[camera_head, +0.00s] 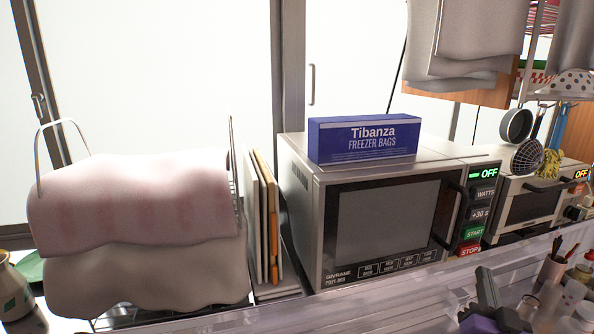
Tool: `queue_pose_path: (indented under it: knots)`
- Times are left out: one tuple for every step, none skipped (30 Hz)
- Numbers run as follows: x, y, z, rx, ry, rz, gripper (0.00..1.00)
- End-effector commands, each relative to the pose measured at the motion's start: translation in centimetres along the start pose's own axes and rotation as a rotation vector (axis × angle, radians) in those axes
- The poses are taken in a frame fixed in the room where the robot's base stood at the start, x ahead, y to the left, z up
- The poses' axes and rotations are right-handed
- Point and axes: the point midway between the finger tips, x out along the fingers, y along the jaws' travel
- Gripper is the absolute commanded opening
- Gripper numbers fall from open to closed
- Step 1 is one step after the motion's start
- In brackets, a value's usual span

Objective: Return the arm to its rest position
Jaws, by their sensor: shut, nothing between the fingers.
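My gripper (486,285) shows as a dark grey shape at the bottom right edge of the head view. Its fingers are together and point upward, with nothing held between them. It is in front of the clear ledge, below and right of the large microwave (385,225). The rest of my arm is mostly below the picture's edge.
A dish rack (62,125) draped with pink and white cloths (135,195) stands at left. Cutting boards (262,220) stand beside it. A blue freezer bag box (363,140) lies on the microwave. Bottles and cups (552,270) crowd the lower right. Pans (517,124) hang above.

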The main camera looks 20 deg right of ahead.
Motion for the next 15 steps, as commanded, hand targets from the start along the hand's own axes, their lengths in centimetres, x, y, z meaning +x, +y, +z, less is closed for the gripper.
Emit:
queue_pose_path:
  knots:
    - [-1.6, -0.8, 0.8, -0.025, -0.016, -0.03, 0.0]
    - [-2.5, -1.3, 1.0, -0.041, -0.021, -0.047, 0.0]
    - [-3.7, -1.9, 1.5, -0.063, -0.03, -0.07, 0.0]
    - [-4.7, -2.4, 1.8, -0.079, -0.038, -0.088, 0.0]
    - [-5.8, -2.9, 2.2, -0.093, -0.046, -0.108, 0.0]
    - [-7.4, -3.5, 2.6, -0.112, -0.057, -0.133, 0.0]
    - [-8.6, -4.0, 2.9, -0.128, -0.065, -0.153, 0.0]
    - [-9.9, -4.5, 3.3, -0.141, -0.075, -0.174, 0.0]
    - [-11.8, -5.1, 3.6, -0.158, -0.087, -0.201, 0.0]
    - [-13.2, -5.5, 3.9, -0.171, -0.098, -0.221, 0.0]
    - [-14.6, -5.9, 4.1, -0.183, -0.107, -0.241, 0.0]
    - [-16.4, -6.4, 4.3, -0.196, -0.119, -0.267, 0.0]
    - [-17.7, -6.7, 4.4, -0.206, -0.129, -0.285, 0.0]
    - [-19.1, -7.0, 4.5, -0.214, -0.14, -0.303, 0.0]
    - [-20.8, -7.3, 4.5, -0.225, -0.153, -0.326, 0.0]
